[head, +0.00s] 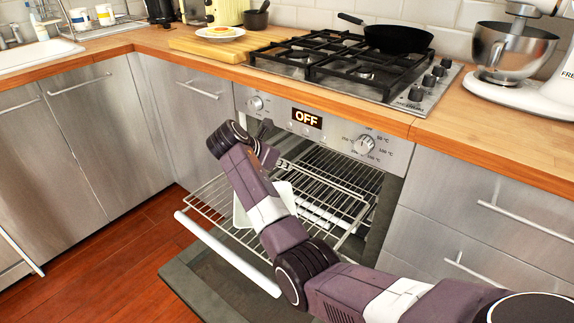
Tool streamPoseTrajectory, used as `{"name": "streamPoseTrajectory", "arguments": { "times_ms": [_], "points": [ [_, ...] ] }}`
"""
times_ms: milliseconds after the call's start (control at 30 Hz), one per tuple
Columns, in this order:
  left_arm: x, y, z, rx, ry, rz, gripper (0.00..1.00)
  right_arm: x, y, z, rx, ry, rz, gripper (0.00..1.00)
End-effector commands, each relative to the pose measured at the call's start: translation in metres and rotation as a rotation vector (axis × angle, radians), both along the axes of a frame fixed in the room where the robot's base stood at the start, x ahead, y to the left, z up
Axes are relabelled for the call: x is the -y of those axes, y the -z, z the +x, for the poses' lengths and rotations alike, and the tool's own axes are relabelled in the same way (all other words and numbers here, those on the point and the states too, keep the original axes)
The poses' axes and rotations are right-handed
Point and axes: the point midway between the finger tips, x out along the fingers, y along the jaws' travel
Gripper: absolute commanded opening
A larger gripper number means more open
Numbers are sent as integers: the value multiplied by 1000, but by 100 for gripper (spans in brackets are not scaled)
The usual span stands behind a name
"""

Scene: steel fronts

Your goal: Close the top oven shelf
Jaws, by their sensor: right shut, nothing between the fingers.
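The oven (392,153) is open, with its door (205,287) folded down low in front. A wire shelf (208,203) sticks out of the cavity over the door. Another wire rack (335,172) shows higher up inside the oven; my arm hides parts of both. My right arm reaches across the opening from the lower right. My right gripper (265,133) is shut and empty, just in front of the oven below the control panel. It is partly hidden by its own wrist, and I cannot tell whether it touches a shelf. My left gripper is not in view.
A pale handle bar (228,252) runs along the front of the opening. A black pan (395,37) sits on the gas hob (345,70) above. A stand mixer (515,60) stands on the right counter. Wooden floor (105,275) is clear at the left.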

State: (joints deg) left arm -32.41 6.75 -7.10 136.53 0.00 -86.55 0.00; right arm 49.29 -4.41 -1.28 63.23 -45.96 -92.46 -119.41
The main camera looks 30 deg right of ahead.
Motion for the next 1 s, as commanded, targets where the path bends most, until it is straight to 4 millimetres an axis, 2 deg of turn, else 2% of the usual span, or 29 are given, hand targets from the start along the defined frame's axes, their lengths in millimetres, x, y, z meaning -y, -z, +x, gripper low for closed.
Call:
{"name": "streamPoseTrajectory", "arguments": {
  "times_ms": [133, 400, 500, 633, 1000],
  "points": [
    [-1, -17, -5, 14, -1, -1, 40, 13, 14, 4, 0, 3, 0, 0],
    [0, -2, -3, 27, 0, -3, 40, 50, 51, 20, 3, 2, 1, 0],
    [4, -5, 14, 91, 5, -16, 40, 55, 56, 23, 4, 1, 1, 0],
    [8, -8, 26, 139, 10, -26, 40, 61, 60, 25, 4, 1, 1, 0],
    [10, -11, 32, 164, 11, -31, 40, 63, 62, 26, 4, 1, 1, 0]
  ]
}}
